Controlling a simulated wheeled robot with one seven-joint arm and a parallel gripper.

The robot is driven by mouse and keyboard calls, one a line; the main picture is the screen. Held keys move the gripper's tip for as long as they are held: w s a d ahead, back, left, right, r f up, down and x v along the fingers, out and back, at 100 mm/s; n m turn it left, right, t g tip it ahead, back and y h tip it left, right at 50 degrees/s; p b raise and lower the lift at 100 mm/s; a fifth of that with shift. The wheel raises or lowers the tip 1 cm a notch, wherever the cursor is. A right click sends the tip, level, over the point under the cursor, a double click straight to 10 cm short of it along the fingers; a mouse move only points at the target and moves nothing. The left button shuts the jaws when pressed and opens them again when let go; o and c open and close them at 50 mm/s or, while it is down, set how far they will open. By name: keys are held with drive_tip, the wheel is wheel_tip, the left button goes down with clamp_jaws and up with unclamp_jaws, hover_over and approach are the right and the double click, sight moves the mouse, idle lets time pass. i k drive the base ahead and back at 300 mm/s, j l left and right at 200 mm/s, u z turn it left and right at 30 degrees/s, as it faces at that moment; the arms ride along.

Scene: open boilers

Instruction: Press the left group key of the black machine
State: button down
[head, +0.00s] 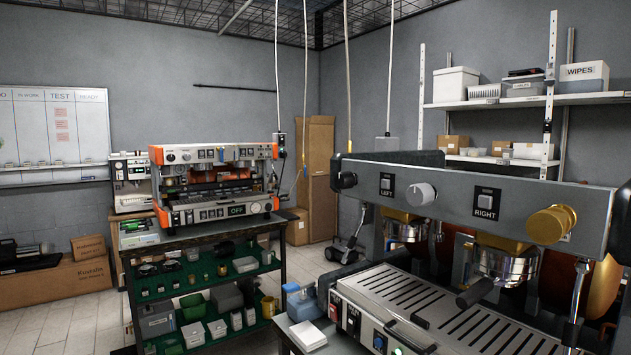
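A large espresso machine with a dark grey front panel (450,199) and black ends fills the right foreground. It is the nearest machine and appears to be the black one. Its left group key (387,184) is a small pale square button on a black plate marked LEFT, near the panel's left end. A similar right key (486,203), marked RIGHT, sits further right. A round grey knob (420,194) lies between them. I cannot tell whether either key is pressed in. My gripper is not in view.
A slatted drip tray (440,310) lies below. An orange-and-steel machine (215,153) stands on a bench further back left. Open floor (312,262) shows between them.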

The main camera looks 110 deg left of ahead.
sight(385, 183)
drive_tip(key=k+j+u, duration=0.2)
drive_tip(key=u, duration=0.25)
drive_tip(key=k+j+u, duration=0.2)
drive_tip(key=u, duration=0.25)
drive_tip(key=k+j+u, duration=0.15)
drive_tip(key=j+u, duration=0.3)
drive_tip(key=k+j+u, duration=0.1)
drive_tip(key=j+u, duration=0.2)
drive_tip(key=u, duration=0.15)
